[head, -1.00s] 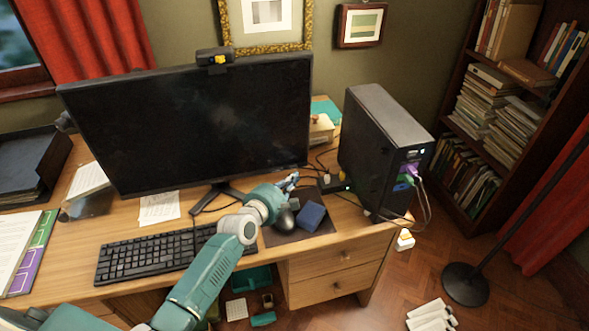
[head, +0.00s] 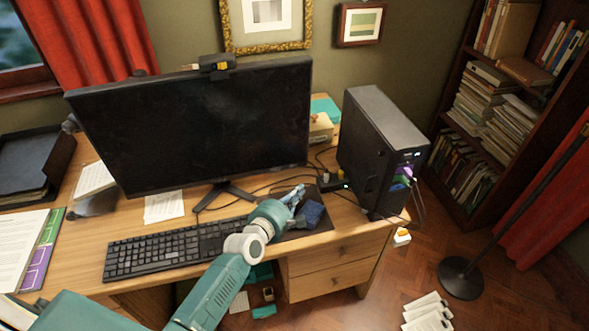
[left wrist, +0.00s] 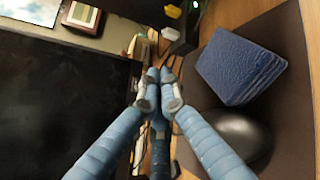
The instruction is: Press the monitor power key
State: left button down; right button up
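The monitor (head: 190,125) stands on the desk with a dark screen, and it fills the left of the left wrist view (left wrist: 50,110). I cannot make out its power key in either view. My left gripper (head: 297,192) is in front of the monitor's lower right corner, over the mouse pad area. In the left wrist view its blue fingers (left wrist: 160,78) come together at the tips, with nothing seen between them. The tips show just right of the monitor's edge; contact cannot be told. My right gripper is not in view.
A keyboard (head: 175,250) lies left of my left arm. A mouse (left wrist: 237,135) and a blue box-like object (left wrist: 240,65) lie on the dark pad (left wrist: 290,95). A black computer tower (head: 375,150) stands at the right. Cables cross the desk behind the pad.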

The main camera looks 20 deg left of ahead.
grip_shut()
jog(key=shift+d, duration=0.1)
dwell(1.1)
